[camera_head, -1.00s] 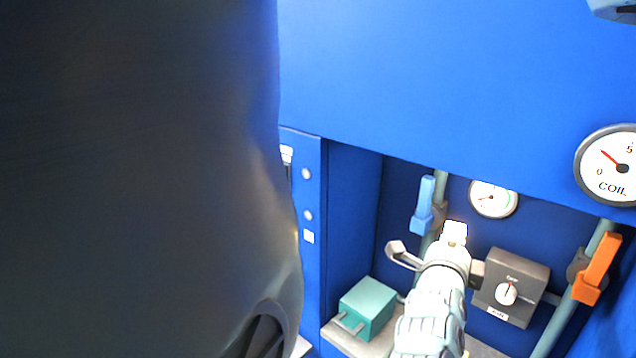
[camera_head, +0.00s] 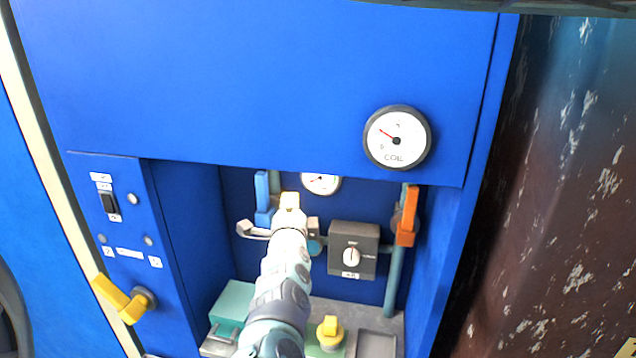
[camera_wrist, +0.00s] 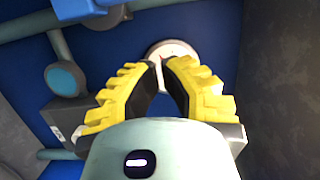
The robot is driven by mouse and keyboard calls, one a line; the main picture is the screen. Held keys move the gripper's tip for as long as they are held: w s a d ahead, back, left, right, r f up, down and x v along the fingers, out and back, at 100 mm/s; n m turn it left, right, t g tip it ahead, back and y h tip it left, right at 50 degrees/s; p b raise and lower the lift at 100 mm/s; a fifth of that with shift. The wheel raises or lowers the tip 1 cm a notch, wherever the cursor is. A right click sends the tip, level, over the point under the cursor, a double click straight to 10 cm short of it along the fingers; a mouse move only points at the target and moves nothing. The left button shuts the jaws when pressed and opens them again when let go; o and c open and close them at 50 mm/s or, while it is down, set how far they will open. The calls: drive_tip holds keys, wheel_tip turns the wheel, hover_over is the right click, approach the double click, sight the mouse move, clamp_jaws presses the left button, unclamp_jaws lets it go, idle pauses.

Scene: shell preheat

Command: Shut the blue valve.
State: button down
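The blue valve (camera_head: 263,192) has a light-blue lever handle on a vertical pipe inside the cabinet recess. In the head view the handle stands upright, in line with its pipe. My gripper (camera_head: 289,200) is in front of the recess, just right of the blue handle in the picture; I cannot tell the depth between them. The wrist view shows its two yellow ribbed fingers (camera_wrist: 160,72) with a narrow gap between them and nothing held. My arm hides part of the pipe below the handle.
An orange-handled valve (camera_head: 407,215) is on the right pipe, with a grey dial box (camera_head: 353,250) left of it. A small gauge (camera_head: 320,183) is behind. Another yellow handle (camera_head: 122,298) sticks out at left.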

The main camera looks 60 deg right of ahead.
sight(263, 199)
drive_tip(key=shift+w+d+p, duration=0.2)
drive_tip(key=shift+w+p, duration=0.1)
drive_tip(key=shift+w, duration=1)
drive_tip(key=shift+w+d+p, duration=0.2)
drive_tip(key=shift+w+p, duration=0.1)
drive_tip(key=shift+w, duration=0.95)
